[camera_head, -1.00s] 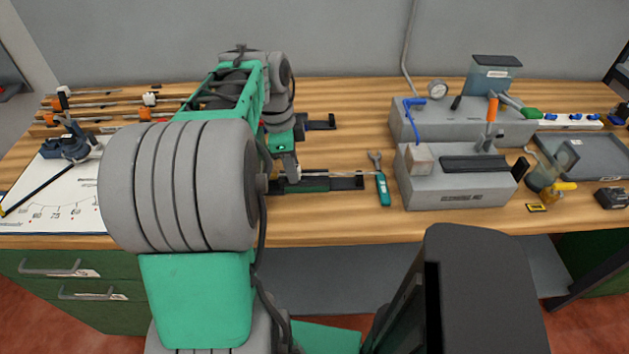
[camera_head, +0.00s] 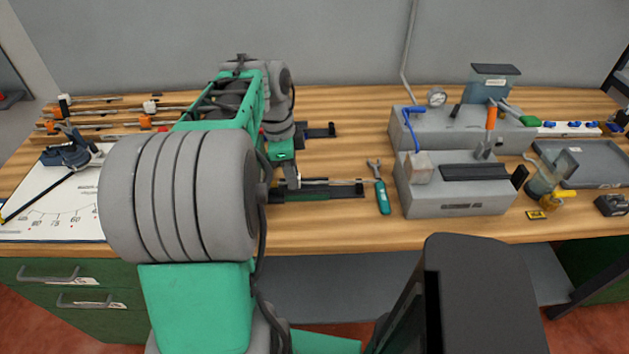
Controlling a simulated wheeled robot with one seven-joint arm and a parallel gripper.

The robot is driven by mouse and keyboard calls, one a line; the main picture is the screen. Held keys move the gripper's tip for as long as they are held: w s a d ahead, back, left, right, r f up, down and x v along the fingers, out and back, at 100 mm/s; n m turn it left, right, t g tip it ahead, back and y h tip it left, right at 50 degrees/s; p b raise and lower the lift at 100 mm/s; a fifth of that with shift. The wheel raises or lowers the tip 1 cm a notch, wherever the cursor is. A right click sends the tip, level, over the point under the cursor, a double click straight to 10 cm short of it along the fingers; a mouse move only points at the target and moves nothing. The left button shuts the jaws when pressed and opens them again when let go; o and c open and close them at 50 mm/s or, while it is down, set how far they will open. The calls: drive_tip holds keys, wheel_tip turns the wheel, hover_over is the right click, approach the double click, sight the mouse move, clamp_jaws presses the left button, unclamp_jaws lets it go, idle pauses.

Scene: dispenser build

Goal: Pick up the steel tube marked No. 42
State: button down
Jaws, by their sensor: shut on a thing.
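A thin steel tube (camera_head: 335,181) runs level to the right from my gripper (camera_head: 292,182), just above a dark holder (camera_head: 318,194) on the bench. My gripper is shut on this tube near its left end. The fingertips are small here and partly hidden by my own wrist. No marking on the tube can be read, so I cannot tell its number. The tube's right end reaches close to the green-handled wrench (camera_head: 381,190). Whether the tube touches the holder is hard to tell.
A grey box fixture (camera_head: 455,200) stands right of the wrench. A wooden rack with thin rods (camera_head: 100,112) lies at the back left, a white angle chart (camera_head: 60,205) before it. A grey tray (camera_head: 590,165) is far right. Bare bench lies in front.

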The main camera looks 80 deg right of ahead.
drive_tip(key=shift+r+p, duration=2.35)
drive_tip(key=shift+r, duration=1.2)
drive_tip(key=shift+r, duration=0.1)
